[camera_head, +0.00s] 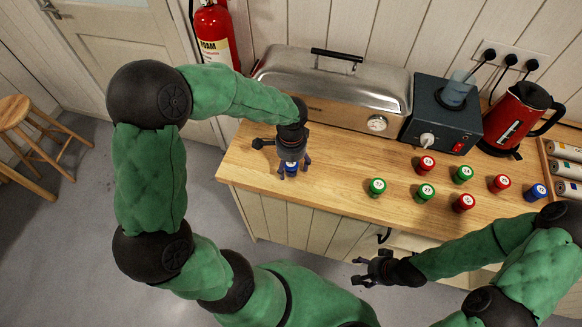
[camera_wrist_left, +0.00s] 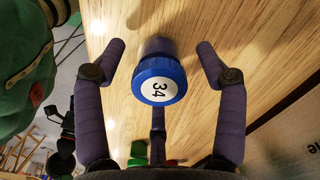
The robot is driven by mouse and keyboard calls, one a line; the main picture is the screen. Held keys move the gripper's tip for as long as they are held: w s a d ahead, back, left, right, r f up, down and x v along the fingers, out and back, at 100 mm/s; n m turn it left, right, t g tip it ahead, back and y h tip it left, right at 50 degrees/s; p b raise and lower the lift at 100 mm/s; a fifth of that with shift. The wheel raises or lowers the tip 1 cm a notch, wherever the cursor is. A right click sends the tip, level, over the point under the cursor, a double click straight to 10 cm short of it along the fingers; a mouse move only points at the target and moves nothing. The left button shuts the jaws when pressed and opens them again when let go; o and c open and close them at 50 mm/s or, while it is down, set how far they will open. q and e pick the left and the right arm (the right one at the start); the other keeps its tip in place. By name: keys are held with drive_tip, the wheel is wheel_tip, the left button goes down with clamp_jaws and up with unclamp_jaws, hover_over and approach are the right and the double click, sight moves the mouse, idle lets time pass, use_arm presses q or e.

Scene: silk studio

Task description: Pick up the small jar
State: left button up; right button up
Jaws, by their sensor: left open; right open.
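A small jar (camera_wrist_left: 158,82) with a blue lid and a white label marked 34 stands on the wooden counter in the left wrist view. It also shows in the head view (camera_head: 291,170), partly hidden under my left gripper. My left gripper (camera_wrist_left: 162,62) is open, with its fingers on either side of the jar and a visible gap to each side. My right gripper (camera_head: 366,270) is open and empty in front of the counter's front edge. Several similar jars stand to the right: green ones (camera_head: 377,187), red ones (camera_head: 463,203) and a blue one (camera_head: 536,192).
A long metal steamer box (camera_head: 330,90) stands at the back of the counter (camera_head: 330,205). A dark heater unit (camera_head: 437,120), a red kettle (camera_head: 514,118) and a rack of tubes (camera_head: 566,170) stand to its right. The counter's left end is clear.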

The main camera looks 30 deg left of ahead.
use_arm(q)
drive_tip(key=c, duration=1.3)
drive_tip(key=shift+r, duration=0.1)
